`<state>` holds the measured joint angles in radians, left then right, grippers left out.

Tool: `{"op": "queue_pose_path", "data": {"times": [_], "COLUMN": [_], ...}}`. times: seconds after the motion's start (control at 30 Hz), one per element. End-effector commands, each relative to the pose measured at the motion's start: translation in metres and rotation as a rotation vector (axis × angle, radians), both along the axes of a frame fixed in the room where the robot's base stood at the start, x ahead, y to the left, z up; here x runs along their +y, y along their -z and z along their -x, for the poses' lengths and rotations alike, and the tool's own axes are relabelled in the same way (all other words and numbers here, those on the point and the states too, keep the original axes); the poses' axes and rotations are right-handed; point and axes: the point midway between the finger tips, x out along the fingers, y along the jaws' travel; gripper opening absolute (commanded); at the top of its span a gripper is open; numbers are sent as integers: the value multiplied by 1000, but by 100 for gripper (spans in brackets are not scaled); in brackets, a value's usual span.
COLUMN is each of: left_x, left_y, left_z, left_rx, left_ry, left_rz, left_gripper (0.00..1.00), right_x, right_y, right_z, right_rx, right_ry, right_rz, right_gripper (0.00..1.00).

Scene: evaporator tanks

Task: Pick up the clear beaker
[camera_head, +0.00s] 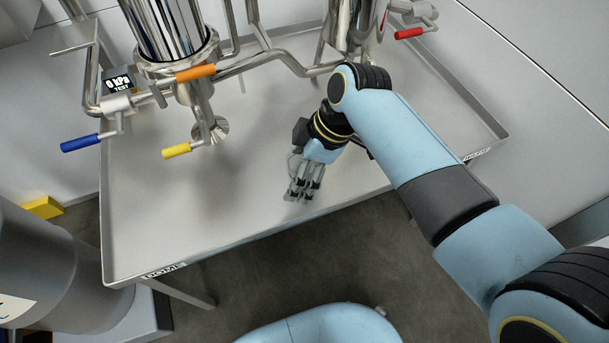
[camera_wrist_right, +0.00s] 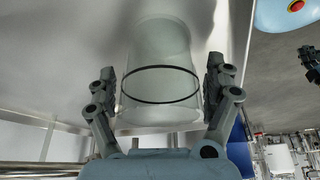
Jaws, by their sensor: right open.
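The clear beaker (camera_wrist_right: 160,55) shows in the right wrist view as a pale, see-through cylinder with a thin black band around it. My right gripper (camera_wrist_right: 163,78) is open, with one finger on each side of the beaker. I cannot tell whether either finger touches the glass. In the head view my right gripper (camera_head: 303,186) is low over the front middle of the metal tray table (camera_head: 235,215). The beaker cannot be made out clearly there, at or behind the gripper. My left gripper is not in view.
Steel tanks and pipes stand at the back of the table, with a blue handle (camera_head: 80,143), a yellow handle (camera_head: 177,151), an orange handle (camera_head: 195,73) and a red handle (camera_head: 409,33). A raised rim edges the table. Its left front is clear. A grey drum (camera_head: 65,270) stands at left.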

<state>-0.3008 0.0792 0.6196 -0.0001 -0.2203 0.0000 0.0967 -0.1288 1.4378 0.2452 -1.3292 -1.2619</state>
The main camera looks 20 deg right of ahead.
Motion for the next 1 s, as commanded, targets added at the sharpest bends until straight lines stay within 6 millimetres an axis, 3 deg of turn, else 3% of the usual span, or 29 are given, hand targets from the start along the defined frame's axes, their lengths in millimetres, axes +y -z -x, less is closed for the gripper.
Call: {"op": "queue_pose_path", "data": {"times": [0.1, 0.33, 0.73, 1.0], "left_x": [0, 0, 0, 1], "left_y": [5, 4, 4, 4], "left_z": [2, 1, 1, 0], "left_rx": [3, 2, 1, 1], "left_ry": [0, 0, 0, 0], "left_rz": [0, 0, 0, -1], "left_gripper": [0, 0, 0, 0], "right_x": [4, 5, 4, 4], "right_y": [10, 9, 10, 10], "right_z": [-1, -2, -1, 0], "right_rx": [1, -1, 0, 1], "right_ry": [0, 0, 1, 1], "right_rz": [-1, -1, 0, 0], "right_gripper": [86, 86, 33, 30]}}
